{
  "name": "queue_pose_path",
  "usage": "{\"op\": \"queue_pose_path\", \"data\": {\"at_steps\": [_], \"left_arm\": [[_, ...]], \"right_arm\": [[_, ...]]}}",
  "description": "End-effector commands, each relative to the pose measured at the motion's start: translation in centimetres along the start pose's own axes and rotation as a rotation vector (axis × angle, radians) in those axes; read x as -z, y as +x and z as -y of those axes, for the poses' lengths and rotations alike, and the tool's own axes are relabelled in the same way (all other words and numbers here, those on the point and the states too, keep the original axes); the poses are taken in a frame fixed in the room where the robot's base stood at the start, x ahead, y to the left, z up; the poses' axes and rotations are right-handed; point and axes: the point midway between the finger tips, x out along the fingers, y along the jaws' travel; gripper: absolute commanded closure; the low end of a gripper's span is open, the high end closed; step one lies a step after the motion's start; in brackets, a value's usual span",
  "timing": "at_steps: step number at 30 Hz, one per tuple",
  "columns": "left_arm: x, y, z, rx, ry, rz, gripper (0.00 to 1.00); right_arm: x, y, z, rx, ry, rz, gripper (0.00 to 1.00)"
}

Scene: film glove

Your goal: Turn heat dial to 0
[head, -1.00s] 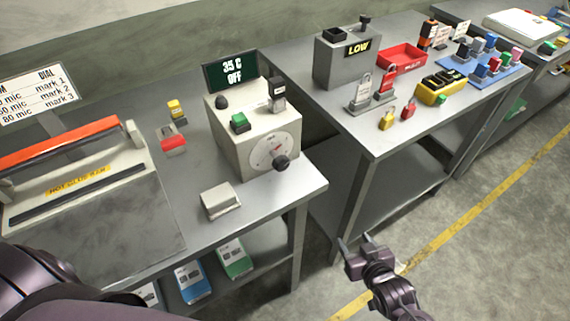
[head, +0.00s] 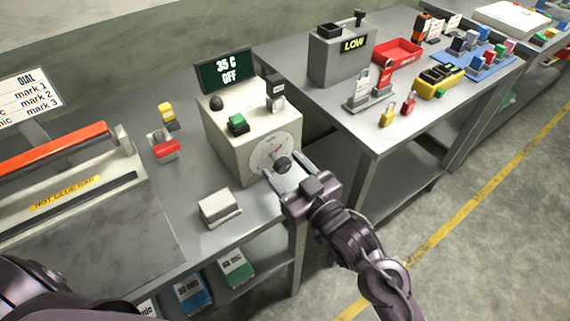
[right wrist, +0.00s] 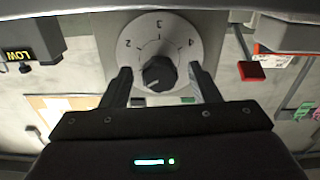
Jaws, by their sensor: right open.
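The heat dial is a round pale plate with a dark knob (head: 283,163) on the front of a beige control box (head: 228,150). A display (head: 226,68) on the box reads "35 C OFF". My right gripper (head: 285,168) is open, with its fingers pointing at the knob. In the right wrist view the knob (right wrist: 160,73) sits between and just beyond the open fingertips (right wrist: 163,82), in front of a numbered plate (right wrist: 158,32). Whether the fingers touch the knob cannot be told. My left gripper is not in view.
A green button (head: 237,123) and a small switch are on top of the box. A small pale block (head: 219,208) lies on the bench before it. A hot glue bar machine (head: 70,205) stands at left.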

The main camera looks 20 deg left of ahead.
Motion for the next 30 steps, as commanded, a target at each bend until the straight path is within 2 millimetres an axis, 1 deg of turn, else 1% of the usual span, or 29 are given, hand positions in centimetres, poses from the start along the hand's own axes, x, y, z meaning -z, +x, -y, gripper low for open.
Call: {"op": "queue_pose_path", "data": {"at_steps": [3,11,21,30], "left_arm": [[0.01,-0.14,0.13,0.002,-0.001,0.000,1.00],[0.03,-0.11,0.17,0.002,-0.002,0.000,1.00],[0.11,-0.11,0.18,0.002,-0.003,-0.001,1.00],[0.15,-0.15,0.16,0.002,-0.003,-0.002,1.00]], "right_arm": [[0.04,0.70,0.00,0.000,0.000,0.000,0.45],[-0.03,0.80,-0.01,-0.001,-0.001,0.001,0.45],[-0.05,0.77,-0.02,-0.001,0.000,0.001,0.89],[-0.05,0.77,-0.06,-0.001,-0.036,0.002,0.89]]}}
